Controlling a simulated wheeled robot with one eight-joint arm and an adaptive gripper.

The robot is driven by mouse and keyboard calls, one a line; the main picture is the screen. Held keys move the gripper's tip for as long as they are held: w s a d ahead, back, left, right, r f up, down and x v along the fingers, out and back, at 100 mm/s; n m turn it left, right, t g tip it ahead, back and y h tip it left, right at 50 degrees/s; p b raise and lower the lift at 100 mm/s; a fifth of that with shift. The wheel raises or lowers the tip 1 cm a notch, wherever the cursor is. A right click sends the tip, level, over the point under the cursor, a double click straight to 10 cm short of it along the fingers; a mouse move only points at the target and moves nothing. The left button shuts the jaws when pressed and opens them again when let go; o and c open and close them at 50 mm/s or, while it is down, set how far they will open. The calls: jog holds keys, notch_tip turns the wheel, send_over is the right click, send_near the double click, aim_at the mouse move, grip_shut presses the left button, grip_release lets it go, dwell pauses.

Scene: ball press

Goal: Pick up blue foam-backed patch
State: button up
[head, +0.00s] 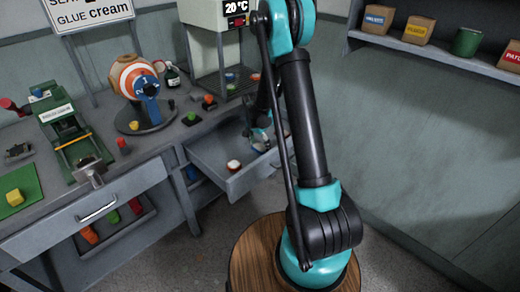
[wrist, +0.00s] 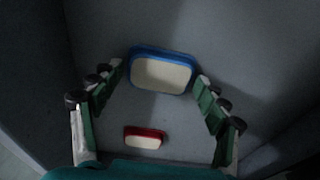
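The blue foam-backed patch (wrist: 160,72) lies in a grey drawer, its pale foam side facing the camera and a blue rim around it. My gripper (wrist: 159,80) is open above it in the wrist view, with one finger on each side of the patch's near part. No finger clearly touches it. A smaller red-rimmed patch (wrist: 145,138) lies nearer, between the finger bases; it also shows in the head view (head: 233,166). In the head view my gripper (head: 260,138) reaches into the open drawer (head: 236,186) and largely hides the blue patch.
The drawer walls surround my gripper closely. On the bench stand an orange-and-white ball (head: 137,77) on a stand, a green press (head: 72,135) and a heater cabinet (head: 218,45) above the drawer. A shelf (head: 430,52) with small boxes is at the upper right.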

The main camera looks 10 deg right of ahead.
jog(key=c, duration=0.6)
jog(key=shift+o, duration=0.2)
